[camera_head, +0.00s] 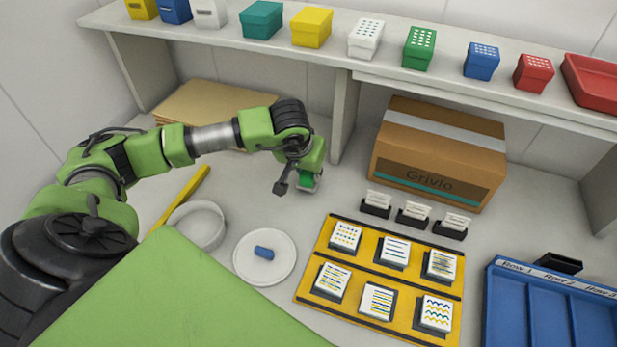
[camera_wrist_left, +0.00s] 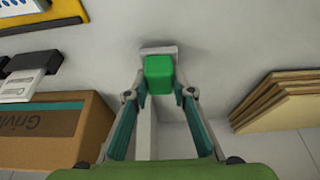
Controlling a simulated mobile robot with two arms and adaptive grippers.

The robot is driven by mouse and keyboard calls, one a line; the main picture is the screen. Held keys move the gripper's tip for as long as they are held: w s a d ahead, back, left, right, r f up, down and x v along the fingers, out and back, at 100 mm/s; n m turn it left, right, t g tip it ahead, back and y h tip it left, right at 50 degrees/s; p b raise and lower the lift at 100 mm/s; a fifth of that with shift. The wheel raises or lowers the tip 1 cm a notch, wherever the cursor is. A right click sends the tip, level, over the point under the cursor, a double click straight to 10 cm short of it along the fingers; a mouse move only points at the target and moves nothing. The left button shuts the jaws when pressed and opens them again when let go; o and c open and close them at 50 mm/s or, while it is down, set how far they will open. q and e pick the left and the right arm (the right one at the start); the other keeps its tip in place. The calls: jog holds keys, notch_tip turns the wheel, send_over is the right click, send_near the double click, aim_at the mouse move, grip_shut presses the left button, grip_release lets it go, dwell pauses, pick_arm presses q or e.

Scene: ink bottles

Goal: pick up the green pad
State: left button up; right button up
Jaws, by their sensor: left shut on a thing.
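The green pad (camera_head: 308,181) is a small green block at the end of my left arm, in front of the shelf. It also shows in the left wrist view (camera_wrist_left: 158,76), between the fingertips. My left gripper (camera_head: 300,186) is shut on it, with one finger on each side in the wrist view (camera_wrist_left: 160,90). A pale square piece (camera_wrist_left: 158,50) shows just behind the pad; I cannot tell whether the two touch. In the head view the wrist partly hides the pad. My right gripper is not in view.
A cardboard box (camera_head: 437,150) stands right of the gripper, with several small card holders (camera_head: 414,216) before it. A yellow board (camera_head: 318,277) holds several patterned stamps. A white dish (camera_head: 283,272) holds a blue piece (camera_head: 264,253). A shelf (camera_head: 385,63) with several coloured boxes runs behind.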

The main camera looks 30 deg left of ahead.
pick_arm(q)
jog(key=shift+w+r+b, duration=0.15)
jog(key=shift+r+b, duration=0.3)
jog(key=shift+r, duration=0.3)
jog(key=s+d+r+b, duration=0.3)
jog(key=s+d+r, duration=0.1)
jog(key=s+r, duration=0.6)
jog(key=s, duration=0.3)
jog(key=shift+s+d+r, duration=0.15)
jog(key=shift+s, duration=0.15)
jog(key=shift+o, duration=0.5)
